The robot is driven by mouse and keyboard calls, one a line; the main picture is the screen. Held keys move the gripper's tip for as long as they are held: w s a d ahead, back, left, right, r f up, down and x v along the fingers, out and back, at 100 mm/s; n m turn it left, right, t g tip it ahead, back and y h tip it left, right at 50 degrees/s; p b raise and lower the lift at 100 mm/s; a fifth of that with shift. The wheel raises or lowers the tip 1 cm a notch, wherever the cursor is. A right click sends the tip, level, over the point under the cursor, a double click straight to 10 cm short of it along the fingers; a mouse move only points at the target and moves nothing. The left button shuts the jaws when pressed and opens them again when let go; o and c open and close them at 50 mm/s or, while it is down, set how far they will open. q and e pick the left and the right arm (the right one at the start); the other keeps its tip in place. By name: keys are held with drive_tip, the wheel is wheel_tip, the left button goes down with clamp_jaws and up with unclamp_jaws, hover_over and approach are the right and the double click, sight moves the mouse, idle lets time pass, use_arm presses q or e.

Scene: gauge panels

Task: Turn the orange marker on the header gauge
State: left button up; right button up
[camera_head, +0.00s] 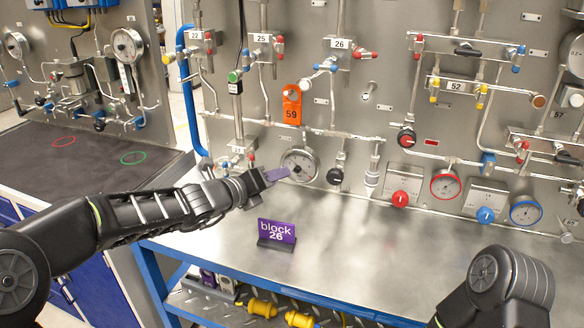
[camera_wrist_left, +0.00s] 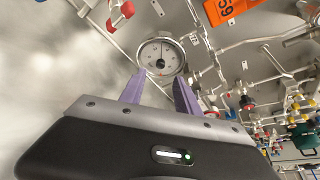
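A round white-faced gauge (camera_head: 302,167) with a metal rim is mounted low on the panel, below an orange tag (camera_head: 291,104) marked 59. I take it as the header gauge, though no label says so. In the left wrist view, the gauge (camera_wrist_left: 161,55) sits just beyond my fingertips. I cannot clearly make out an orange marker on it. My left gripper (camera_head: 278,174) is at the gauge's left side, its purple fingers pointing at it. In the left wrist view, the left gripper (camera_wrist_left: 158,80) is open, with nothing between its fingers. My right gripper is out of view.
A purple sign reading "block 26" (camera_head: 277,233) stands on the metal bench (camera_head: 350,255). Pipes and valves surround the gauge. A black-handled valve (camera_head: 335,175) is close to its right. Red (camera_head: 445,184) and blue (camera_head: 525,210) gauges are further right.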

sight(296, 170)
use_arm(q)
drive_tip(key=shift+w+d, duration=0.1)
idle(0.3)
drive_tip(key=p+x, duration=0.1)
drive_tip(key=x, duration=0.6)
drive_tip(key=shift+w+d+f, duration=0.1)
drive_tip(key=shift+w+d, duration=0.05)
drive_tip(key=shift+w, duration=0.1)
drive_tip(key=shift+c, duration=0.2)
clamp_jaws()
